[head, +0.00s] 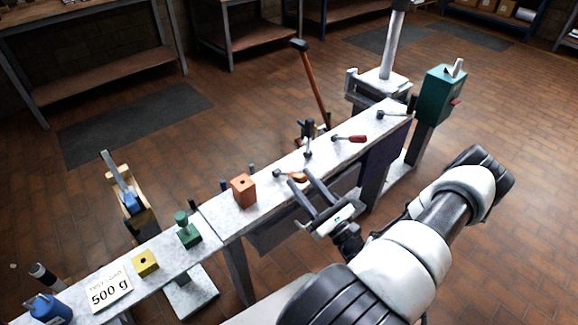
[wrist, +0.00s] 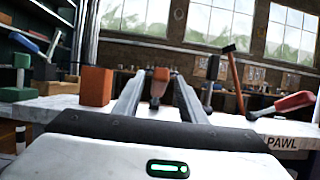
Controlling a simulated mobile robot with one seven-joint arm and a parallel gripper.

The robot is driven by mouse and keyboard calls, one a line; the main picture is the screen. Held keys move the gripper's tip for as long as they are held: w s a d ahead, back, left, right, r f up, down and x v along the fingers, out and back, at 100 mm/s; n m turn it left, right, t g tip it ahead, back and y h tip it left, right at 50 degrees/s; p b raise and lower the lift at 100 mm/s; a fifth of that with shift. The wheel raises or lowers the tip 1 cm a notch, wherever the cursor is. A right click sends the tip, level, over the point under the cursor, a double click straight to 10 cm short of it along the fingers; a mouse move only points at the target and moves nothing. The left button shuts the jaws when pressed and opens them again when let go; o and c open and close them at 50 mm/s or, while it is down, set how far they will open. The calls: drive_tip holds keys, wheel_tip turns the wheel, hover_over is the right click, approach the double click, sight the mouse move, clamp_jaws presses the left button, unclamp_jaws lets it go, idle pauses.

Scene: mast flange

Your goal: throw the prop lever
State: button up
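No label reading "prop" is legible, so I cannot tell for sure which lever is the prop lever. A small lever with an orange handle (head: 291,175) lies low on the pale bench top (head: 225,217). In the wrist view the orange handle (wrist: 160,76) shows end-on between my fingers, a little beyond them. My gripper (head: 311,187) is open and empty at the bench's near edge, its fingers pointing at this lever. To its right is a red-handled lever (head: 350,139); in the wrist view the red handle (wrist: 294,101) stands above a label reading "PAWL".
An orange-brown block (head: 243,190), green block (head: 188,233) and yellow block (head: 145,263) stand left along the bench. A black-knobbed upright (head: 308,139) and a tall lever with reddish shaft (head: 314,85) rise behind. A green box (head: 441,95) stands at the right end.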

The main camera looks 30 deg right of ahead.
drive_tip(key=x, duration=0.6)
drive_tip(key=shift+w, duration=0.3)
clamp_jaws()
